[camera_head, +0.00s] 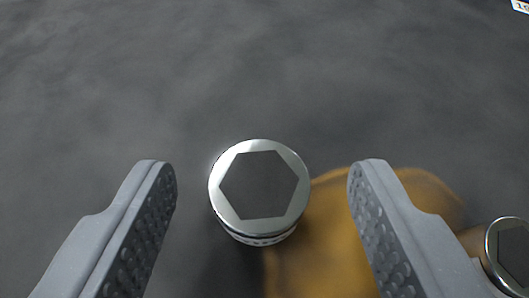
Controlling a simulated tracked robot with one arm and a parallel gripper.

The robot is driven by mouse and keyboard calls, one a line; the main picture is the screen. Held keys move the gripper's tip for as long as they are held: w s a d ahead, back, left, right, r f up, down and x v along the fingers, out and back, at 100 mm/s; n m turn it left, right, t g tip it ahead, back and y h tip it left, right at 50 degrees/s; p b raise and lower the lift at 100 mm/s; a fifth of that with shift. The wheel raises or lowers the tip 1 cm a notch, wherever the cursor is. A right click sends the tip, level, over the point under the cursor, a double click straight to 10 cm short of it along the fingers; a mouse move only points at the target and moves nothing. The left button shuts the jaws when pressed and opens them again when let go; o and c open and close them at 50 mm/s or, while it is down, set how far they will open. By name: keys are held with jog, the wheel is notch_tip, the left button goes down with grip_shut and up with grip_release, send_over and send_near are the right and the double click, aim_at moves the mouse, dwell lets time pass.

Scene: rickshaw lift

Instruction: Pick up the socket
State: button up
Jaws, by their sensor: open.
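A shiny metal socket (240,219) with a dark hexagonal opening stands upright on the dark grey surface, near the middle of the view. My gripper (262,168) is open, with one grey finger to the left of the socket and one to the right. There is a gap between the socket and each finger, and nothing is held. The socket's lower part is mostly hidden beneath its rim.
A second metal socket (490,254) is partly in view at the lower right edge, beyond the right finger. A brown-orange patch (318,240) lies on the grey surface (250,70) beside the middle socket. A small white label (521,6) shows at the top right corner.

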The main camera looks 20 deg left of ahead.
jog(key=c, duration=1.1)
jog(key=shift+r, duration=0.1)
